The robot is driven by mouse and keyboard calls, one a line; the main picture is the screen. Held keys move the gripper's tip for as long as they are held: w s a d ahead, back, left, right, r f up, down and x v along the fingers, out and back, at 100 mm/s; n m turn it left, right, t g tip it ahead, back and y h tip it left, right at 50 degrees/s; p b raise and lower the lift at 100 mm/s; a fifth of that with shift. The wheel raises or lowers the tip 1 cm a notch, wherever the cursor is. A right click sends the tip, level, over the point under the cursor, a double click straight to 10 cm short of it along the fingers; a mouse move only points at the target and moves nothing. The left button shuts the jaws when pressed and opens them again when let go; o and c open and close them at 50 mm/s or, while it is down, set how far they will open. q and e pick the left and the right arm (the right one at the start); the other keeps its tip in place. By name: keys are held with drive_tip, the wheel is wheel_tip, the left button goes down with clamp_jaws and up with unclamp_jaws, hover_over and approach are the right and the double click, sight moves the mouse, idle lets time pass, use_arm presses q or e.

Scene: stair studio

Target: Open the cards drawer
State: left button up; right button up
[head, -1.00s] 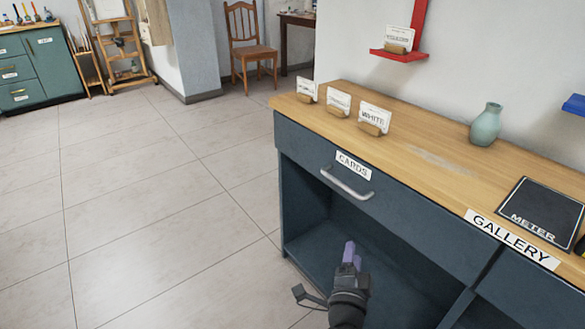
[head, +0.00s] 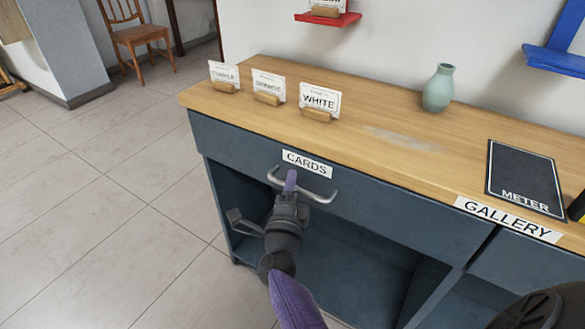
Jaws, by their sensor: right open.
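The cards drawer (head: 355,195) is a dark blue-grey front under the wooden counter top, with a white "CARDS" label (head: 307,163) and a silver bar handle (head: 322,197). The drawer looks shut, its front flush with the cabinet. My left gripper is not in view.
On the counter (head: 380,130) stand several name cards in wooden holders, including the "WHITE" card (head: 320,99), plus a green vase (head: 438,88) and a black "METER" pad (head: 525,180). An open shelf (head: 350,265) lies below the drawer. The floor (head: 110,215) to the left is clear.

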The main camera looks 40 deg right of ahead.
drive_tip(key=shift+w+d, duration=0.1)
drive_tip(key=shift+d, duration=0.05)
drive_tip(key=shift+r, duration=0.1)
drive_tip(key=shift+c, duration=0.5)
clamp_jaws()
idle(0.4)
